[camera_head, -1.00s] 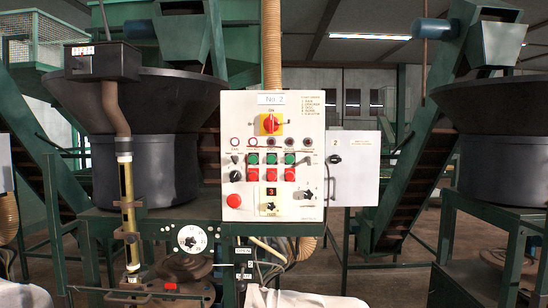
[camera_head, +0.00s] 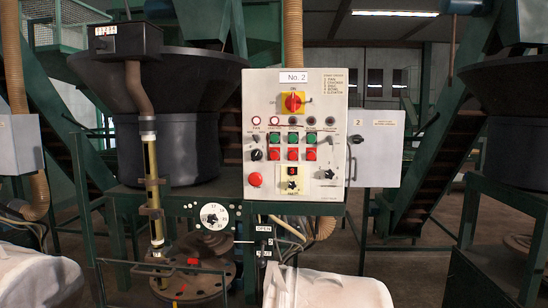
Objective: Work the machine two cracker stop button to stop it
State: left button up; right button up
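The grey control panel labelled "No. 2" (camera_head: 262,95) stands upright in the middle of the view. It has three green buttons in a row with three red buttons directly below them: a left red button (camera_head: 274,154), a middle red button (camera_head: 292,154) and a right red button (camera_head: 310,154). The small labels are too blurred to tell which one is the cracker stop. A larger round red button (camera_head: 255,180) sits at the panel's lower left. Neither of my grippers is in view.
A grey box (camera_head: 376,150) marked 2 juts out right of the panel. White bags stand at the lower left (camera_head: 35,278) and below the panel (camera_head: 330,290). A dark hopper (camera_head: 170,140) and a dial (camera_head: 214,216) are to the left. Open floor (camera_head: 410,270) shows at right.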

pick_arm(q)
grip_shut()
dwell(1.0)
